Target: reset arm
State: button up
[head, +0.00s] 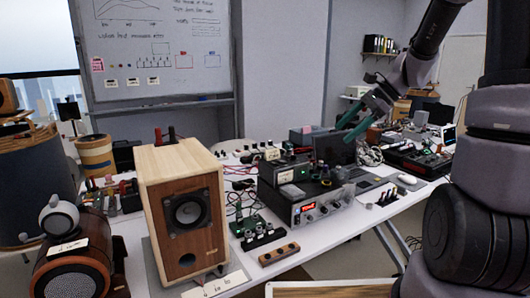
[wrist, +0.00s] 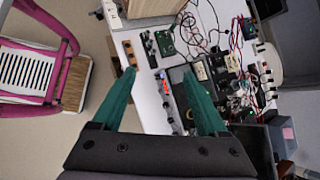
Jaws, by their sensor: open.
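My gripper (head: 358,117) is raised in the air above the right part of the table in the head view. Its two green fingers are spread apart and hold nothing, as the wrist view also shows (wrist: 152,88). Below it in the head view are an open laptop (head: 375,185) and an amplifier with a red display (head: 318,207). The gripper appears apart from everything on the table. My arm comes down from the upper right of the head view.
A wooden speaker (head: 187,214) stands at the table's front left, with a round-topped dark speaker (head: 72,262) beside it. Cables and small devices crowd the white table (head: 345,222). A whiteboard (head: 155,50) stands behind. The wrist view shows a pink-framed chair (wrist: 35,68) on open floor.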

jog(key=s+r+n+t+h, duration=0.2)
jog(key=s+r+n, duration=0.3)
jog(key=s, duration=0.5)
jog(key=s+r+n+t+h, duration=0.3)
jog(key=s+r+n, duration=0.3)
jog(key=s, duration=0.3)
jog(key=shift+s+d+r+h, duration=0.25)
jog(key=shift+s+d+h, duration=0.15)
jog(key=shift+h, duration=0.2)
